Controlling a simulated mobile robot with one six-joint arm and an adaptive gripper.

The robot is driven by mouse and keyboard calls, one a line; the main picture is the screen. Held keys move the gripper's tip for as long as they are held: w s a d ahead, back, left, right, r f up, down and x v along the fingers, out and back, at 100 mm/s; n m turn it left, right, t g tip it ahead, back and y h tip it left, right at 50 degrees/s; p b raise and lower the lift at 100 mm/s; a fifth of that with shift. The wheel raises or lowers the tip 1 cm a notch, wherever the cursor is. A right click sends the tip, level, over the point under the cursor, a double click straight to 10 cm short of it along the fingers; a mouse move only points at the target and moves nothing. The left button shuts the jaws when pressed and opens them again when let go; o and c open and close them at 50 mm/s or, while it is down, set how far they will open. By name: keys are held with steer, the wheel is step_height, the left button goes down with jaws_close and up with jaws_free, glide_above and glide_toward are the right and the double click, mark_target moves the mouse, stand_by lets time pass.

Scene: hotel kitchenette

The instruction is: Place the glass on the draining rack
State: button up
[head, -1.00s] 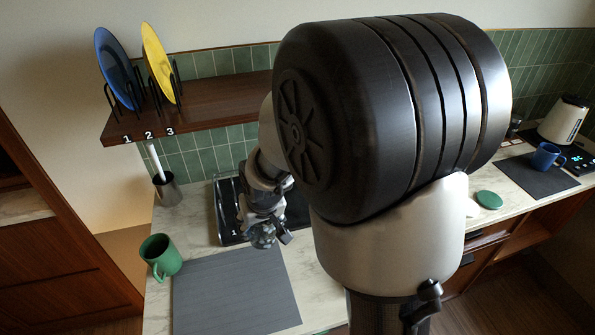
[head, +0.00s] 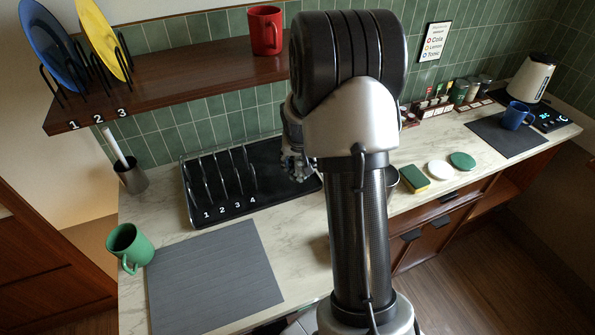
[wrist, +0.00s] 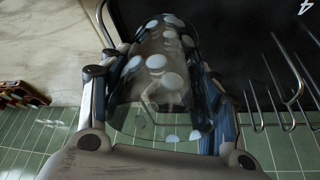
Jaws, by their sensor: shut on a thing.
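The glass (wrist: 163,62), clear with pale round dots, is between the fingers of my gripper (wrist: 158,88) in the wrist view. My gripper is shut on it, one finger on each side. In the head view my gripper (head: 298,166) is over the right part of the black draining rack (head: 263,204), beside the numbered wire slots. The glass is hard to make out there, partly hidden by my arm. In the wrist view the rack's dark surface lies behind the glass and its wires (wrist: 287,88) stand to the right. I cannot tell whether the glass touches the rack.
A grey mat (head: 215,280) and green mug (head: 130,247) are at the front left. A holder (head: 130,175) stands left of the rack. A shelf (head: 180,78) above bears plates and a red mug (head: 265,30). A sponge (head: 414,178) and round discs lie right of my arm.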

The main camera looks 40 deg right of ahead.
mark_target(299, 170)
steer(key=shift+f+b, duration=0.5)
steer(key=shift+f, duration=1.25)
steer(key=shift+f, duration=0.1)
steer(key=shift+f+b, duration=0.15)
steer(key=shift+b, duration=0.15)
steer(key=o, duration=1.3)
steer(key=shift+o, duration=0.2)
